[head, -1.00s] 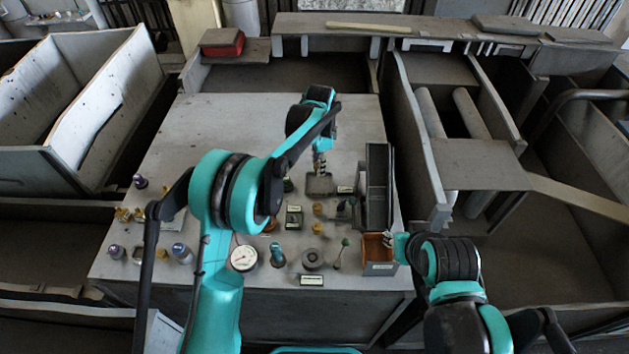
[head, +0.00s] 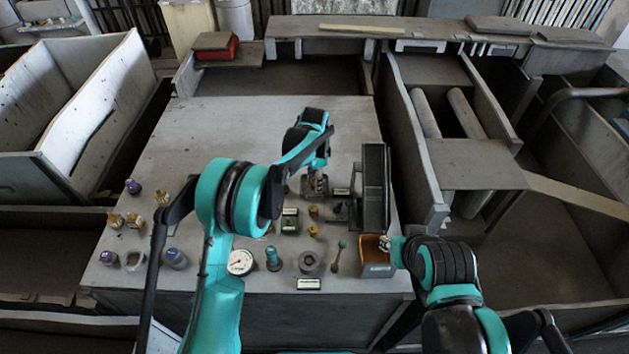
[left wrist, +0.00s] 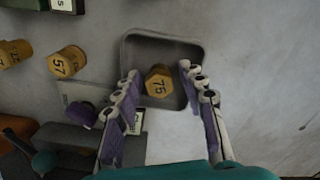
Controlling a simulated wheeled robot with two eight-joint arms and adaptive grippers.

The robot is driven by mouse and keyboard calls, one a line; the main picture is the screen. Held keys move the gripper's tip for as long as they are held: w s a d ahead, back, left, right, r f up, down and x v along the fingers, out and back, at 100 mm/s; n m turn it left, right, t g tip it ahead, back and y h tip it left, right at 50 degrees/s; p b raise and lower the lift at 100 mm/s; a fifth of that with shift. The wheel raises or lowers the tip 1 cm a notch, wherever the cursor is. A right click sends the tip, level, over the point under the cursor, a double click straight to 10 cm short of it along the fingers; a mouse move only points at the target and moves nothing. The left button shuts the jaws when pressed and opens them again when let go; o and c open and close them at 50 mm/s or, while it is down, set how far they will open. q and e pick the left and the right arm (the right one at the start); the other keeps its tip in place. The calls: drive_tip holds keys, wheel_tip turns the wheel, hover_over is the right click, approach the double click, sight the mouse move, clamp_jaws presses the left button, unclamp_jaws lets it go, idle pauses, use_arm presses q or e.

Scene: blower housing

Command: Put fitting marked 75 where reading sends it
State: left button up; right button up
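The brass hex fitting marked 75 (left wrist: 159,82) lies in a shallow grey tray (left wrist: 198,45) in the left wrist view. My left gripper (left wrist: 161,73) is open, with one finger on each side of the fitting; contact is not visible. In the head view my left gripper (head: 315,185) is over the tray and hides most of it. A round white dial gauge (head: 240,262) stands at the table's front; its reading is too small to tell. My right gripper (head: 388,243) is at the small brown box (head: 377,270); its fingers are unclear.
A brass fitting marked 57 (left wrist: 67,62) lies left of the tray in the wrist view. A dark upright bin (head: 375,190) stands right of the tray. Several fittings and knobs sit at the table's left and front. The table's back (head: 230,120) is clear.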

use_arm(q)
drive_tip(key=shift+r, duration=0.25)
drive_tip(key=s+a+r+n+t+p, duration=0.1)
drive_tip(key=s+a+r, duration=0.1)
drive_tip(key=r, duration=0.7)
drive_tip(key=s+a+r+n+p, duration=0.2)
drive_tip(key=a+r, duration=0.1)
drive_tip(key=r, duration=0.6)
drive_tip(key=s+a+r+n+t, duration=0.25)
drive_tip(key=s+a+r, duration=0.3)
drive_tip(key=s, duration=0.35)
drive_tip(key=s+a+f+n+t, duration=0.2)
drive_tip(key=s+a+n, duration=0.1)
drive_tip(key=s, duration=0.6)
drive_tip(key=s+a+f+n+t, duration=0.1)
drive_tip(key=s+a+f+n, duration=0.2)
drive_tip(key=s, duration=0.5)
drive_tip(key=shift+s+a+f+n+t, duration=0.2)
drive_tip(key=shift+s+a+n+t, duration=0.15)
drive_tip(key=shift+a+n, duration=0.5)
drive_tip(key=shift+d+b, duration=0.2)
drive_tip(key=shift+b, duration=0.1)
